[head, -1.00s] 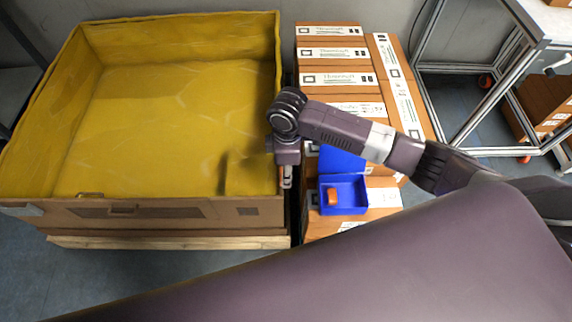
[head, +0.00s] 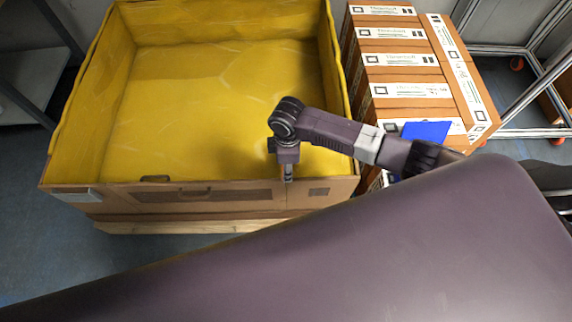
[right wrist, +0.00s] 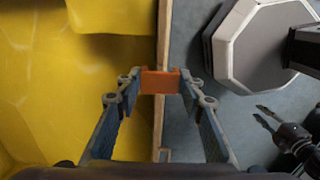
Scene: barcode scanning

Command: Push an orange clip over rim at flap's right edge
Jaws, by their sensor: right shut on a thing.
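The large box (head: 325,188) has yellow lined walls inside and brown cardboard outside. Its front flap (head: 235,192) has a vertical seam at its right edge. My right gripper (head: 288,178) is at the front rim, close to that seam. In the right wrist view my right gripper (right wrist: 160,82) is shut on an orange clip (right wrist: 160,81). The clip lies across the line of the thin rim (right wrist: 163,35), with yellow lining on the left and floor on the right. Whether it is seated on the rim cannot be told. My left gripper (right wrist: 266,116) appears open and empty at lower right.
Stacked brown cartons (head: 405,60) with white labels stand to the right of the box. Floor is clear at lower left.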

